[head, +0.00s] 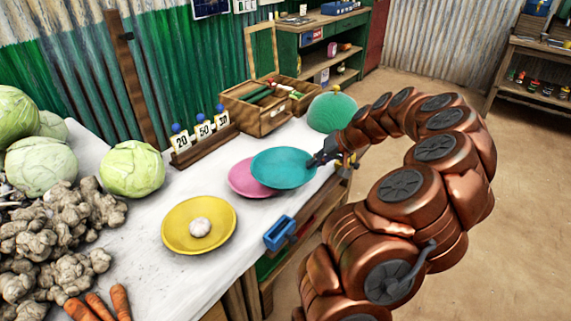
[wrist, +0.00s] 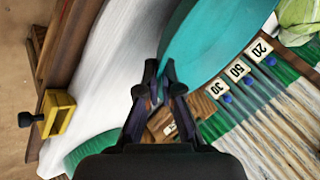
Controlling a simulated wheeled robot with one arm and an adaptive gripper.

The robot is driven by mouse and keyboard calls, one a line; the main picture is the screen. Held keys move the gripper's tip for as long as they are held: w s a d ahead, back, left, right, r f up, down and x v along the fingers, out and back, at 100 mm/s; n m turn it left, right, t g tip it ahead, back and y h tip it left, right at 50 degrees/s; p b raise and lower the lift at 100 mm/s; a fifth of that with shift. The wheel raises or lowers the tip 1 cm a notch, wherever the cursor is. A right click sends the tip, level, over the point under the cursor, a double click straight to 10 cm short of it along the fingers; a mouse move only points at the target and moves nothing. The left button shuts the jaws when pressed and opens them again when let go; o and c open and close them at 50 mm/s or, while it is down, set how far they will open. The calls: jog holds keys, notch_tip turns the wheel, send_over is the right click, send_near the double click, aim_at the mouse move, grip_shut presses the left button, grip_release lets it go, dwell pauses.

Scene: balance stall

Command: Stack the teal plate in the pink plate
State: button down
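The teal plate (head: 284,170) is at the right of the pink plate (head: 243,178) in the head view and covers part of it. My gripper (head: 318,160) is at the teal plate's right rim. In the wrist view, the fingers (wrist: 159,76) close on the rim of the teal plate (wrist: 205,45). The plate looks nearly level and seems to be held above the table; the exact gap to the pink plate cannot be told. The pink plate lies on the white table and looks empty where it shows. It is not seen in the wrist view.
A yellow plate (head: 180,228) with a white bulb (head: 200,227) lies at front left. A green dome (head: 332,110) stands behind my gripper. Number cards (head: 203,131) and a wooden box (head: 256,117) line the back. A blue item (head: 280,233) sits at the table's front edge. Vegetables fill the left.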

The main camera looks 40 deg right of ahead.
aim_at(292, 167)
jog(key=w+a+p, duration=0.1)
jog(key=w, duration=0.1)
jog(key=w+a+p, duration=0.1)
jog(key=w, duration=0.1)
jog(key=w+a+p, duration=0.1)
jog(key=w+a, duration=0.1)
jog(key=shift+w+a+f, duration=0.1)
jog(key=shift+w+f, duration=0.2)
jog(key=shift+f, duration=0.05)
jog(key=shift+s+a+f, duration=0.1)
jog(key=shift+f, duration=1.75)
jog(key=c, duration=1.6)
grip_release()
jog(key=shift+f, duration=0.2)
jog(key=shift+c, duration=0.2)
jog(key=o, duration=0.3)
jog(key=shift+r, duration=0.15)
jog(key=shift+s+d+r, duration=0.2)
jog(key=shift+d+r, duration=0.1)
jog(key=shift+r, duration=0.15)
jog(key=b+v, duration=0.1)
jog(key=v, duration=1)
jog(key=shift+r+b, duration=0.1)
jog(key=shift+b, duration=0.2)
